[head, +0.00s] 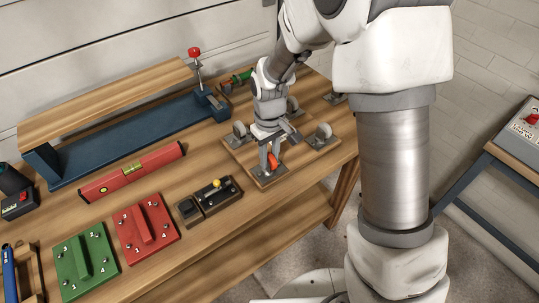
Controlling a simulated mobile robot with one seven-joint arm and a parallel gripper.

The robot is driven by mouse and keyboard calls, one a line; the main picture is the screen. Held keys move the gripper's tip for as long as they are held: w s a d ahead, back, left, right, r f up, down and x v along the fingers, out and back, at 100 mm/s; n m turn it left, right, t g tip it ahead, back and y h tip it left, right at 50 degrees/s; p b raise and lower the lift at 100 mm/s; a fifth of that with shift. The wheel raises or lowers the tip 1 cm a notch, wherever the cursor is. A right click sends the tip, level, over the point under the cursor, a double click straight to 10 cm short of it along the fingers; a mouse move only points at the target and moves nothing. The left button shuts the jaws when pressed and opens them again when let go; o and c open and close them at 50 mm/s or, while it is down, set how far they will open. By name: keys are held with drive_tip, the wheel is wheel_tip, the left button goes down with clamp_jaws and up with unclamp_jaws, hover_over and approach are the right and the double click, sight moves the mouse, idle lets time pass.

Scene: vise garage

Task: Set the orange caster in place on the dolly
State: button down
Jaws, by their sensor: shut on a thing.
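The dolly (238,151) is a wooden board lying on the workbench with its wheels facing up. Grey casters stand at its left (240,131), right (323,133) and back (293,106). The orange caster (272,161) is at the front corner, between the fingers of my gripper (268,163), which points down and is shut on it. A grey metal plate (271,175) shows at that corner below the fingers. My gripper hides part of the caster, and I cannot tell whether the caster touches the board.
A dark box with a yellow knob (216,184) lies left of the dolly. A red block (146,228), green block (86,266) and red level (131,173) lie farther left. A blue vise (140,135) and green-handled tool (240,77) are behind. The bench edge runs close in front.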

idle(0.3)
drive_tip(key=c, duration=0.5)
unclamp_jaws()
drive_tip(key=shift+c, duration=0.2)
drive_tip(key=o, duration=0.3)
drive_tip(key=shift+r, duration=0.1)
drive_tip(key=shift+r+p, duration=2.6)
drive_tip(key=shift+r, duration=0.8)
